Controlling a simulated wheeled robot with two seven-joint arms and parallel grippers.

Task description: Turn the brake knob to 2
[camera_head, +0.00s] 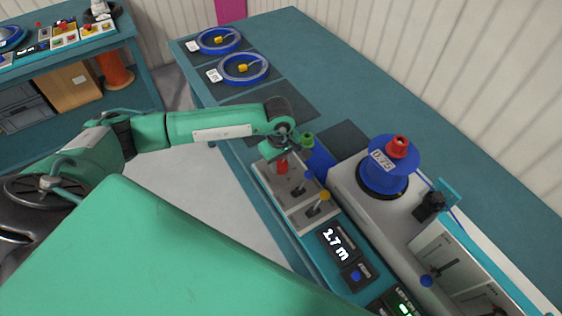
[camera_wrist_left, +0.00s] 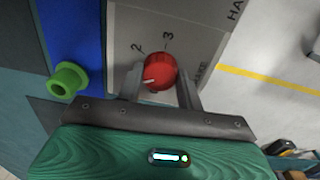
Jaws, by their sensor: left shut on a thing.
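The red brake knob (camera_wrist_left: 160,70) sits on a grey panel in the left wrist view. Its white mark points to the lower left, below the printed 2; the 3 is printed above the knob. In the head view the knob (camera_head: 282,167) shows at the far end of the grey control panel (camera_head: 302,213). My left gripper (camera_head: 281,153) reaches down over it, and its two fingers (camera_wrist_left: 160,84) close on the knob's sides in the wrist view. Part of the dial lettering is hidden by the fingers. My right gripper is not in view.
A green knob (camera_head: 307,138) stands close to my left gripper. A blue reel (camera_head: 382,178) stands to the right. Blue rings (camera_head: 243,82) lie at the back.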

